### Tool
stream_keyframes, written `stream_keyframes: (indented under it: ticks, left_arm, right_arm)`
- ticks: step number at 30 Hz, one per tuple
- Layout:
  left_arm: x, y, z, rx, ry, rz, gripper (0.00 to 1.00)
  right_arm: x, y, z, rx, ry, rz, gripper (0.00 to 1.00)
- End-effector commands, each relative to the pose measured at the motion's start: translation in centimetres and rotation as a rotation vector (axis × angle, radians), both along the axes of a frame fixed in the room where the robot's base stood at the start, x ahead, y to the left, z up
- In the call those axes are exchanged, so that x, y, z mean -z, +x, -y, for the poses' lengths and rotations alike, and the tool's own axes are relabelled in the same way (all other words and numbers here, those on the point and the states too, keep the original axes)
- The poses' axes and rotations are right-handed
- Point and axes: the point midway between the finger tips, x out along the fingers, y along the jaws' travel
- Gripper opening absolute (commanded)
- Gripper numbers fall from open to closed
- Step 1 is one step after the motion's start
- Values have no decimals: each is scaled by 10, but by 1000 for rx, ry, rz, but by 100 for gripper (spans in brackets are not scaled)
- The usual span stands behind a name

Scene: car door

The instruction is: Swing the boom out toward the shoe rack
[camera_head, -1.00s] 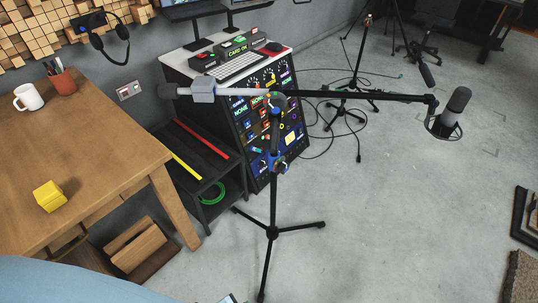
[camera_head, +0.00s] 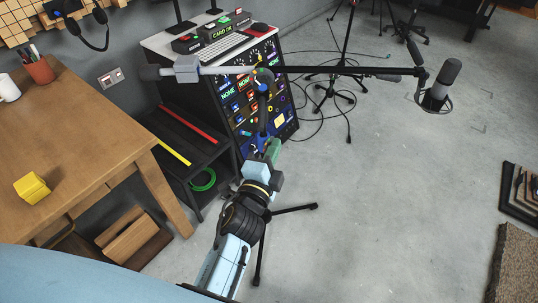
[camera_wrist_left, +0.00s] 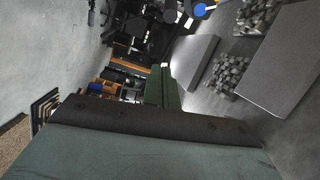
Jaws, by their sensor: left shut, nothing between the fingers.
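The boom (camera_head: 325,70) is a long thin dark bar on a tripod stand, lying roughly level across the head view. Its left end has a grey block (camera_head: 187,69) and a dark counterweight; its right end carries a dark microphone (camera_head: 445,80). My left gripper (camera_head: 271,151) is shut and empty, in front of the stand's post below the boom. I cannot tell whether it touches the post. Its green fingers also show in the left wrist view (camera_wrist_left: 162,88). A low dark rack (camera_head: 522,191), cut by the right edge, may be the shoe rack. My right gripper is not in view.
A wooden table (camera_head: 75,150) with a yellow block (camera_head: 32,187) stands at left. A control console (camera_head: 262,100) is behind the stand, beside a black shelf (camera_head: 180,130). Another tripod (camera_head: 333,92) and cables lie behind. The floor between stand and rack is clear. A brown mat (camera_head: 515,265) is at lower right.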

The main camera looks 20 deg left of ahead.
Motion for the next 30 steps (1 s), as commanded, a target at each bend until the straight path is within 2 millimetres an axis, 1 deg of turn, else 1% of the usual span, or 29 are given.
stream_keyframes:
  ticks: [1, 3, 10, 12, 15, 18, 22, 30]
  left_arm:
    - [-2, 11, 0, 0, 1, 3, 0]
    - [-3, 25, 1, 1, -1, 3, 0]
    - [-5, 66, 2, 0, -1, 1, 0]
    - [0, 58, -13, -1, 3, -3, 0]
    - [2, 54, -24, 0, 0, -3, 0]
    - [3, 52, -32, 0, -2, -2, 0]
    - [4, 50, -35, 0, -3, -1, 0]
    - [4, 50, -35, 0, -3, -1, 0]
  right_arm:
    - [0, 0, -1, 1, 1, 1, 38]
    - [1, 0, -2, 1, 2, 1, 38]
    - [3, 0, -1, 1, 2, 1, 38]
    - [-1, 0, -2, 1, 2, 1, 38]
    - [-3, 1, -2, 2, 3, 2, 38]
    - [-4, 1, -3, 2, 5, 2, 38]
    - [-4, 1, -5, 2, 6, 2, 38]
    - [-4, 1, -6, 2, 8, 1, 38]
